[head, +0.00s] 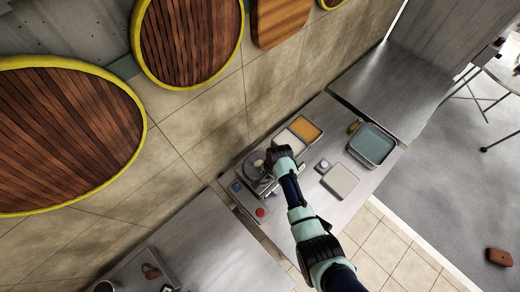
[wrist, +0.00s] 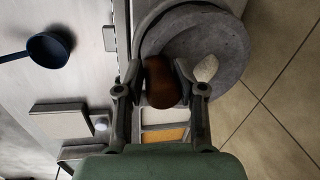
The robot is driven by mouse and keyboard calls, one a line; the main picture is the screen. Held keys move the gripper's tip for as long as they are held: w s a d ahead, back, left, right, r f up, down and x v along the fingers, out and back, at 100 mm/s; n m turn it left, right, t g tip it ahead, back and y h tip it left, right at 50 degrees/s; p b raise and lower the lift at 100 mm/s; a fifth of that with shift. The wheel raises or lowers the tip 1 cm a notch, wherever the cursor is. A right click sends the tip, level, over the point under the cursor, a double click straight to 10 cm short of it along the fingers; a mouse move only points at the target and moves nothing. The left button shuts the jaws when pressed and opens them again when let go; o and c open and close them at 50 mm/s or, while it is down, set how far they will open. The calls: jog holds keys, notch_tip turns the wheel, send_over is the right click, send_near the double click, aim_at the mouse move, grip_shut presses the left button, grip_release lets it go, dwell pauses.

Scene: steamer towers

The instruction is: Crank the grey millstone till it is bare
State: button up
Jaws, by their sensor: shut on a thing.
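The grey millstone (wrist: 225,45) is a round stone disc at the top of the wrist view. It also shows in the head view (head: 252,166), partly hidden by my gripper (head: 277,158). A small pale heap (wrist: 206,68) lies on the stone, to the right of the knob. My gripper (wrist: 161,82) is shut on a brown rounded crank knob (wrist: 164,80), with a finger on each side of it. The knob sits over the near left part of the disc in the wrist view. How the knob joins the stone is hidden.
Trays with orange (head: 306,129) and white contents lie beside the millstone. A teal bin (head: 372,145), a pale flat board (head: 341,181) and a small pale-topped item (head: 323,165) stand right on the counter. A dark ladle (wrist: 50,48) lies left in the wrist view.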

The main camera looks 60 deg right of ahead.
aim_at(246, 163)
jog(key=shift+w+a, duration=0.8)
jog(key=shift+a, duration=0.05)
jog(key=shift+w+a, duration=0.2)
jog(key=shift+a, duration=0.05)
jog(key=w, duration=0.1)
jog(key=w+b, duration=0.1)
jog(key=w, duration=0.1)
jog(key=w+b, duration=0.1)
jog(key=w, duration=0.1)
jog(key=shift+w+a+f, duration=0.2)
jog(key=shift+f, duration=0.05)
jog(key=shift+s+r, duration=0.1)
jog(key=shift+r, duration=0.2)
jog(key=shift+w+f, duration=0.25)
jog(key=w+d+b, duration=0.1)
jog(key=d+b, duration=0.1)
jog(key=w+d+b, duration=0.2)
jog(key=b, duration=0.1)
jog(key=shift+w, duration=0.1)
jog(key=shift+r, duration=0.2)
jog(key=o, duration=1.2)
jog(key=shift+a, duration=0.1)
